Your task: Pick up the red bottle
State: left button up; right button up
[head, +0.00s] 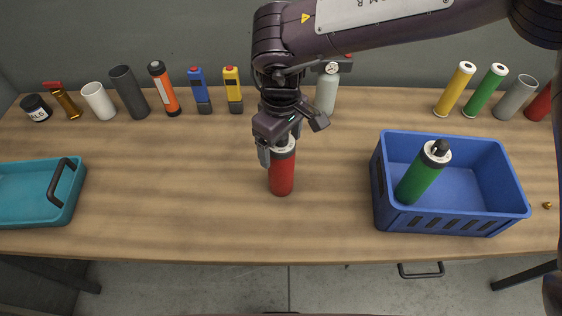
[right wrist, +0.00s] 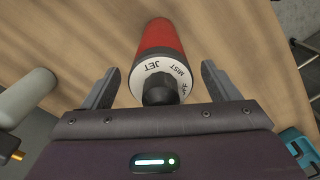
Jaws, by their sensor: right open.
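The red bottle (head: 281,174) stands upright on the wooden table near the middle in the head view. It has a white collar with lettering and a dark nozzle on top. My right gripper (head: 291,138) is over its top, partly hiding the nozzle in the head view. In the right wrist view the red bottle (right wrist: 160,45) lies between the two open fingers of the right gripper (right wrist: 158,88), with a gap on each side. The fingers do not appear to touch it. My left gripper is not in view.
A blue crate (head: 450,222) to the right holds a leaning green bottle (head: 418,179). A teal tray (head: 30,200) is at the left edge. Several tubes, bottles and torches line the table's back edge, including a grey-green bottle (head: 327,92) behind the gripper. The table's front middle is clear.

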jog(key=c, duration=1.6)
